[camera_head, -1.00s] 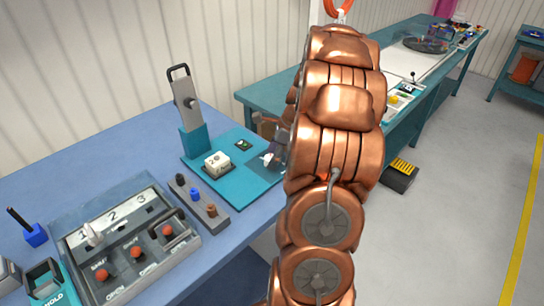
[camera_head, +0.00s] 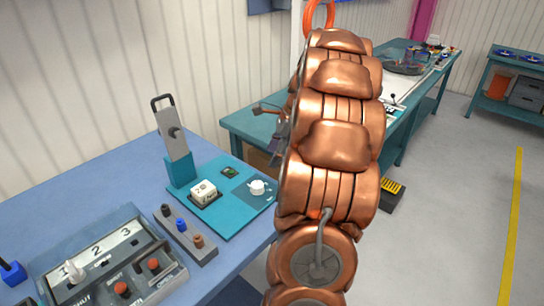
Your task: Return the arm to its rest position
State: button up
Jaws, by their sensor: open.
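My copper-coloured arm (camera_head: 335,140) stands upright in the middle of the view and hides much of what is behind it. Part of my gripper (camera_head: 276,132) shows at the arm's left side, above the right end of the blue table (camera_head: 140,168). Its fingers are mostly hidden by the arm, but it appears open, with nothing seen in it. It is apart from the teal board (camera_head: 226,222), which bears a white block (camera_head: 203,193) and a white round knob (camera_head: 257,187).
A grey control box (camera_head: 105,262) with a dial and red buttons lies at the lower left. A lever stand (camera_head: 176,140) rises behind the teal board. A long teal bench (camera_head: 240,122) runs behind my arm. Clear grey floor (camera_head: 450,210) lies to the right.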

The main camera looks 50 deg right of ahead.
dwell(0.4)
jog(key=s+a+r+n+g, duration=0.1)
jog(key=s+a+n+g, duration=0.2)
jog(key=a+n, duration=1.6)
jog(key=s+a+f+n+g+h, duration=0.2)
jog(key=s+a+n, duration=0.6)
jog(key=s+a, duration=0.8)
jog(key=shift+s+a+f+h, duration=0.35)
jog(key=shift+s+f+h, duration=0.25)
jog(key=shift+f, duration=0.35)
